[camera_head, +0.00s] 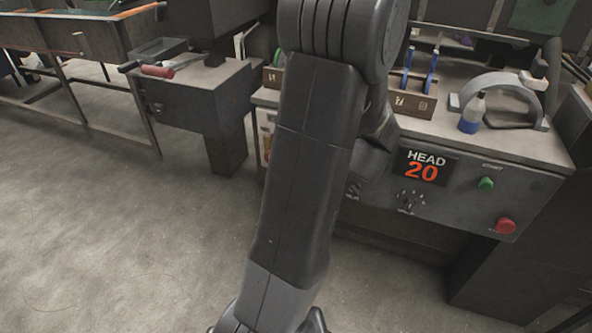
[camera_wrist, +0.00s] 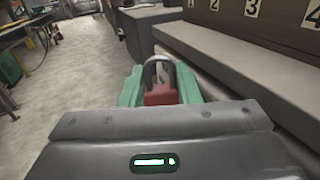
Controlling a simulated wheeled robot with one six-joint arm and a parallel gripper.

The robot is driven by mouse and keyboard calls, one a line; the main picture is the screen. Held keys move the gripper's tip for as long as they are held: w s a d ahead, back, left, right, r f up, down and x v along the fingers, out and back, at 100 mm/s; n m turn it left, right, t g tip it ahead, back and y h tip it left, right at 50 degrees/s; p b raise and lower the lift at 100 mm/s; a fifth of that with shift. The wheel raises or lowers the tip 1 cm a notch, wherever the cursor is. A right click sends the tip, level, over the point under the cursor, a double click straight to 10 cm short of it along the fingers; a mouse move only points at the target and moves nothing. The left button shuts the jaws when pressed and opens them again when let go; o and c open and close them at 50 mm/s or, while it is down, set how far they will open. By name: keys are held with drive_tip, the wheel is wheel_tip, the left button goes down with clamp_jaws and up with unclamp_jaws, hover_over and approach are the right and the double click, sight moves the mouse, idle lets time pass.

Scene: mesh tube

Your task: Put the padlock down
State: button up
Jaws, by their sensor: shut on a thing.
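The padlock (camera_wrist: 161,95) has a red body and a grey metal shackle that points up in the wrist view. My gripper (camera_wrist: 160,92) has green fingers, one on each side of the red body, and is shut on it. Beyond the padlock is the edge of a pale worktop. I cannot tell how high the padlock is above any surface. In the head view my own arm covers the middle, and the gripper and padlock are hidden.
A pale bench top (camera_head: 520,143) carries a blue-and-clear bottle (camera_head: 472,114), a grey arch-shaped frame (camera_head: 513,84) and a numbered wooden rack (camera_head: 411,100). The bench front has a "HEAD 20" display (camera_head: 424,167), a green button and a red button. Floor at left is open.

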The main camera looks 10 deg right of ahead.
wheel_tip(320, 180, down, 13)
drive_tip(key=b, duration=0.3)
drive_tip(key=shift+r+b, duration=0.15)
drive_tip(key=shift+b, duration=0.2)
drive_tip(key=shift+f, duration=0.2)
drive_tip(key=o, duration=0.8)
drive_tip(key=shift+o, duration=0.2)
drive_tip(key=shift+r, duration=0.15)
drive_tip(key=p+v, duration=0.2)
drive_tip(key=v, duration=1)
